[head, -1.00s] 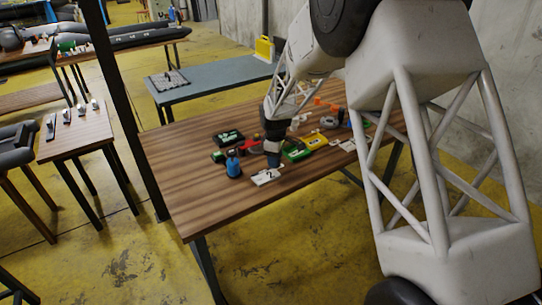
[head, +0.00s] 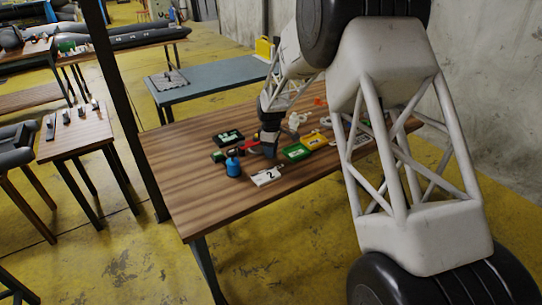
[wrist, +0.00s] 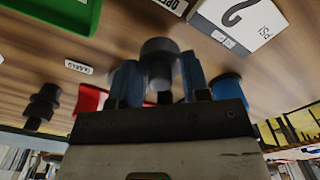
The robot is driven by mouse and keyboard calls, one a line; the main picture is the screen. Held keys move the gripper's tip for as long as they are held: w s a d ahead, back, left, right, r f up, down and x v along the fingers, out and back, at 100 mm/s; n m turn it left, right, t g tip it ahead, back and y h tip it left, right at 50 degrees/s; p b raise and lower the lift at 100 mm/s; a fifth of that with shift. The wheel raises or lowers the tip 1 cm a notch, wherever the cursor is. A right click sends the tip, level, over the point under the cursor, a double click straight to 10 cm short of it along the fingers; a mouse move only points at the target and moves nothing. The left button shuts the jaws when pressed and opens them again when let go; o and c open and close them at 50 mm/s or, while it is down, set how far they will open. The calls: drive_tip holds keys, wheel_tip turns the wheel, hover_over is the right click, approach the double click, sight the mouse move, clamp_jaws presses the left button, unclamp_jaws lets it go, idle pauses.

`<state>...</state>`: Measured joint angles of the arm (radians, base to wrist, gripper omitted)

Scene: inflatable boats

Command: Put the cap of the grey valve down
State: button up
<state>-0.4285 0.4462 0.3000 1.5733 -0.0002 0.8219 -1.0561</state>
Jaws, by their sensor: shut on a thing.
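My gripper (head: 267,148) is over the wooden table, just behind the white card marked 2 (head: 267,177). In the wrist view its two blue fingers (wrist: 160,85) are closed on a round dark grey cap (wrist: 160,50), which sticks out past the fingertips. The cap is too small to make out in the head view. I cannot tell how far it is above the table. I cannot pick out the grey valve's body. A blue bottle-like thing (head: 233,168) stands left of my gripper and also shows in the wrist view (wrist: 228,87).
A black case (head: 229,138) lies behind left. In the wrist view a black stepped part (wrist: 42,105) and a red thing (wrist: 90,100) are close. The table's front left is clear.

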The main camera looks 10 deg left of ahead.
drive_tip(key=shift+f, duration=1.7)
drive_tip(key=shift+f, duration=0.1)
drive_tip(key=o, duration=0.9)
wheel_tip(320, 180, up, 12)
drive_tip(key=shift+r, duration=0.1)
